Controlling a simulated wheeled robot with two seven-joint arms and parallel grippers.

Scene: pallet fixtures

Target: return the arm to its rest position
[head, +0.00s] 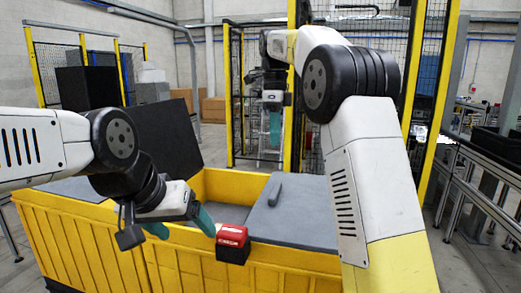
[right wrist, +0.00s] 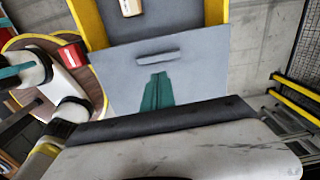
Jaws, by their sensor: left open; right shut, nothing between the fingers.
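My left gripper (head: 180,226) is open over the near wall of the yellow crate (head: 195,262), its teal fingers apart. A red and black box (head: 233,243) is at the crate's near edge, just right of the right-hand finger; I cannot tell if they touch. The box's red top also shows in the right wrist view (right wrist: 70,56). My right gripper (head: 275,128) is raised high beyond the crate, pointing down. In the right wrist view its teal fingers (right wrist: 157,92) are together and empty, seen against a grey panel (right wrist: 205,75).
A dark grey bar (head: 274,193) lies on the grey panel at the crate's right. A black panel (head: 170,138) stands upright behind the crate. Yellow-framed mesh fencing (head: 248,90) stands at the back. A roller conveyor (head: 470,185) runs at the right.

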